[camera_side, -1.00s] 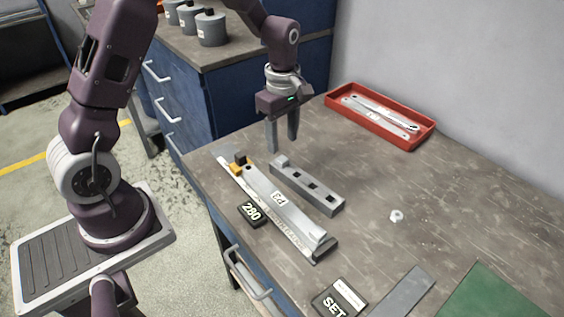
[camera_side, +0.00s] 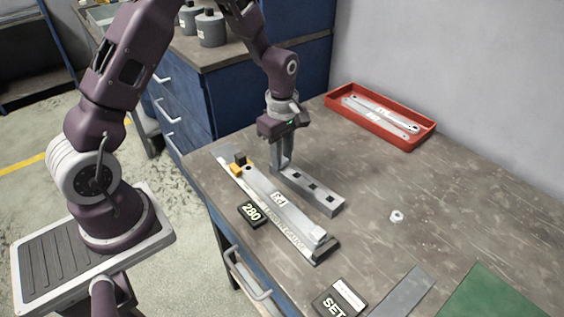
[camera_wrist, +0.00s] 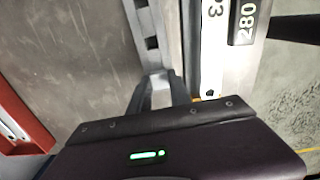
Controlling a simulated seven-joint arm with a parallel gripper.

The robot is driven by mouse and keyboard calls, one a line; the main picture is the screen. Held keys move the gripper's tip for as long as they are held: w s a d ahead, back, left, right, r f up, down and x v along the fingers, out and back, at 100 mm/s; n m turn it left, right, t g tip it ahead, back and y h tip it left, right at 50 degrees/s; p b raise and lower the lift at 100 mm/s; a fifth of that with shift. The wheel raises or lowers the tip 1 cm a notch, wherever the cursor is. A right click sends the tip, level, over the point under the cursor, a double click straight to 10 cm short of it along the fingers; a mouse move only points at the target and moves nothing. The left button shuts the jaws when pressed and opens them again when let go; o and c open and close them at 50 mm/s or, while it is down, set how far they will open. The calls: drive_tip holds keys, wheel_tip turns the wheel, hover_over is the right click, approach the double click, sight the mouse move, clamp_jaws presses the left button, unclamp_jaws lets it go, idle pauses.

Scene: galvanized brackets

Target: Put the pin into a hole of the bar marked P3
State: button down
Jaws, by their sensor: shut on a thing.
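The bar marked P3 (camera_side: 268,188) is a long light bar lying in a fixture with printed lettering. In the wrist view the bar (camera_wrist: 211,60) is at the right, with a dark hole near its lower end. A dark grey block (camera_side: 325,202) with several square openings lies beside it. My gripper (camera_side: 281,165) is lowered at the block's far end. It is shut on a light grey piece, apparently the pin (camera_wrist: 159,80), which shows between the fingers in the wrist view. The pin's lower part is hidden, so I cannot tell how it sits in the block.
A yellow piece (camera_side: 236,170) and a black knob (camera_side: 240,158) sit at the fixture's far end. A small nut (camera_side: 397,216) and a red tray (camera_side: 420,140) are to the right, with clear tabletop between.

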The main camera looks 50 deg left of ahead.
wheel_tip(320, 180, up, 9)
drive_tip(key=s+a, duration=0.4)
drive_tip(key=s, duration=0.4)
drive_tip(key=shift+w+d+f, duration=0.1)
drive_tip(key=shift+d+f, duration=0.05)
drive_tip(key=shift+f, duration=1)
drive_tip(key=shift+d+f, duration=0.1)
drive_tip(key=shift+f, duration=1.05)
drive_tip(key=shift+f, duration=1.7)
drive_tip(key=c, duration=1.1)
unclamp_jaws()
drive_tip(key=shift+c, duration=0.2)
